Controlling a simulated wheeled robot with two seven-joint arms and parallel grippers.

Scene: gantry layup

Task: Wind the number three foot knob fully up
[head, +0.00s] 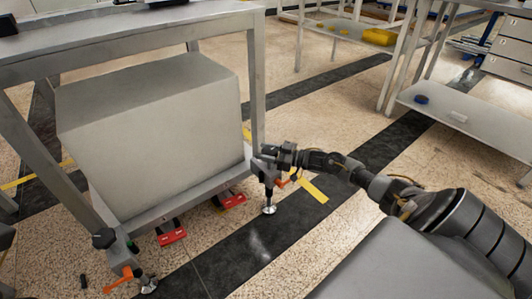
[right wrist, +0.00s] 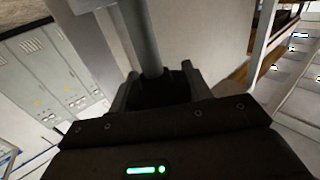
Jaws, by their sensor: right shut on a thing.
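A grey metal frame stands on feet; its near right foot (head: 269,209) has a round silver pad on the floor below a thin stem. My right gripper (head: 268,157) is at the bottom of that leg, above the pad. In the right wrist view its fingers (right wrist: 158,90) are shut on a dark knob (right wrist: 163,92), with a grey post (right wrist: 142,38) rising behind it. No number shows on the foot, so I cannot tell whether it is number three. The near left foot has a black knob (head: 103,238) and a silver pad (head: 148,285). My left gripper is out of view.
A large grey box (head: 150,135) fills the frame's lower shelf. Orange levers (head: 118,278) and red parts (head: 172,237) sit low at the frame. A steel table (head: 470,120) stands at the right. Speckled floor (head: 320,120) lies open between.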

